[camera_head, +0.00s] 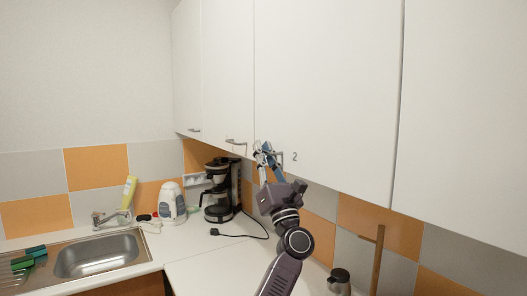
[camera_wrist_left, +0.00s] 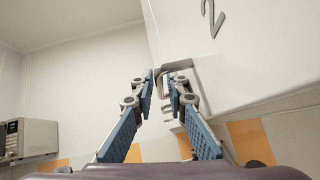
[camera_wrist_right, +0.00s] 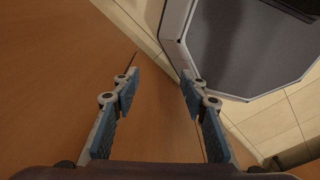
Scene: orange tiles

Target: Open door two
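Door two (camera_head: 330,90) is a white upper cabinet door marked with a dark 2 at its lower left. It looks closed, level with the doors beside it. Its metal handle (camera_head: 281,156) is at the lower left corner, partly covered by my left gripper (camera_head: 263,150). In the left wrist view the blue-padded fingers (camera_wrist_left: 160,77) are apart, with the handle (camera_wrist_left: 187,66) right at the fingertips. I cannot tell whether they touch it. My right gripper (camera_wrist_right: 160,75) is open and empty over a brown floor, seen only in the right wrist view.
Other white cabinet doors flank door two; the left one has a handle (camera_head: 236,141). Below stand a coffee maker (camera_head: 218,190), a white kettle-like appliance (camera_head: 172,203), a sink (camera_head: 98,254), a dark jug (camera_head: 340,279) and a wooden stick (camera_head: 377,260). The space before the doors is clear.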

